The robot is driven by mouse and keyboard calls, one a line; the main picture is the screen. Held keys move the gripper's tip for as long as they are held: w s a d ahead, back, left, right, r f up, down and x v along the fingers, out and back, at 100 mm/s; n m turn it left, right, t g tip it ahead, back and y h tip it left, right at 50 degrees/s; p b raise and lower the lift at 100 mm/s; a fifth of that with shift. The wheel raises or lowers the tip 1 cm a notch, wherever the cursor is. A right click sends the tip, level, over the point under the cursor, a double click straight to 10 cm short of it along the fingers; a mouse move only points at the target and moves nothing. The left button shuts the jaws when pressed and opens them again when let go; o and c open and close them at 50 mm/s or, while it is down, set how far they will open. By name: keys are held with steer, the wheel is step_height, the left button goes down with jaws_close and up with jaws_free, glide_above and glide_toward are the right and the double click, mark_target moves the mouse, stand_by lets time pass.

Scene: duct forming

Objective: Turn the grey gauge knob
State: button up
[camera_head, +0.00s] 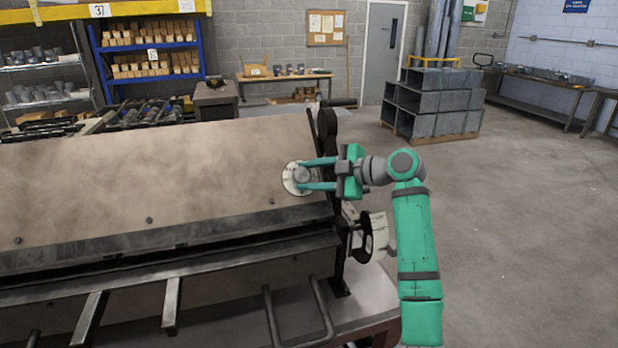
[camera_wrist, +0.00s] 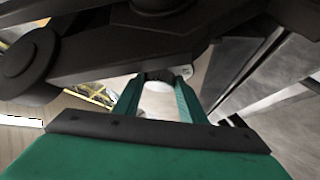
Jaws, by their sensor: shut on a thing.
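The grey gauge knob (camera_head: 302,174) sits at the middle of a round pale dial (camera_head: 289,184) on the right end of the machine's sloped tan panel (camera_head: 150,175). My gripper (camera_head: 303,174) reaches in from the right, its two green fingers on either side of the knob and shut on it. In the wrist view the fingers (camera_wrist: 160,85) point forward to the knob, which is mostly hidden between their tips. A pale round part shows between the fingers there.
A black handwheel (camera_head: 366,237) stands below my gripper at the machine's right end. A dark upright end frame (camera_head: 327,130) is close by the fingers. Grey ducts (camera_head: 435,100) are stacked on a pallet behind. The floor at right is clear.

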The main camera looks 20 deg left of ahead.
steer(key=shift+w+r+n+g+h, duration=0.15)
steer(key=shift+n+g+h, duration=0.15)
steer(key=shift+n+g, duration=0.35)
steer(key=shift+w+n+g+h, duration=0.1)
steer(key=shift+n+g+h, duration=0.3)
steer(key=shift+n, duration=0.45)
steer(key=o, duration=1.1)
steer(key=shift+c, duration=0.2)
steer(key=v, duration=1)
steer(key=shift+d+r, duration=0.15)
steer(key=shift+d, duration=0.2)
steer(key=shift+w, duration=0.15)
